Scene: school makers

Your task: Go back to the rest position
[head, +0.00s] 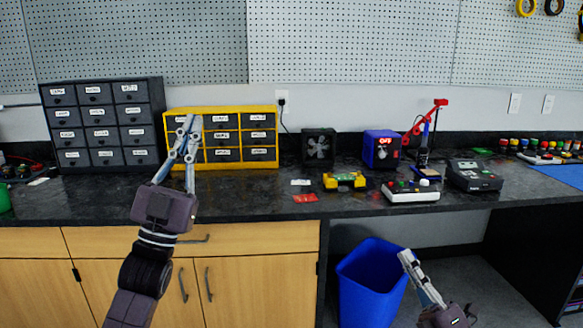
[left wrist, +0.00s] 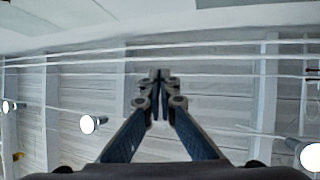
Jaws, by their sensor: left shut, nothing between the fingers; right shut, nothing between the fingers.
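My left gripper (head: 190,125) points upward in the head view, in front of the yellow drawer cabinet and above the counter's front edge. It is shut and empty. The left wrist view shows its two fingers meeting at the tips (left wrist: 160,78), with only the ceiling beyond. My right gripper (head: 405,256) is at the lower right of the head view, below the counter top and in front of the blue bin. It is shut and holds nothing that I can see; its arm is mostly out of frame.
The black counter (head: 90,195) carries a dark drawer cabinet (head: 100,125), a yellow drawer cabinet (head: 240,163), a small fan (head: 318,147), a blue box (head: 381,150), a white button box (head: 411,193) and a dark device (head: 473,176). A blue bin (head: 368,280) stands below. Wooden cupboards (head: 255,290) are in front.

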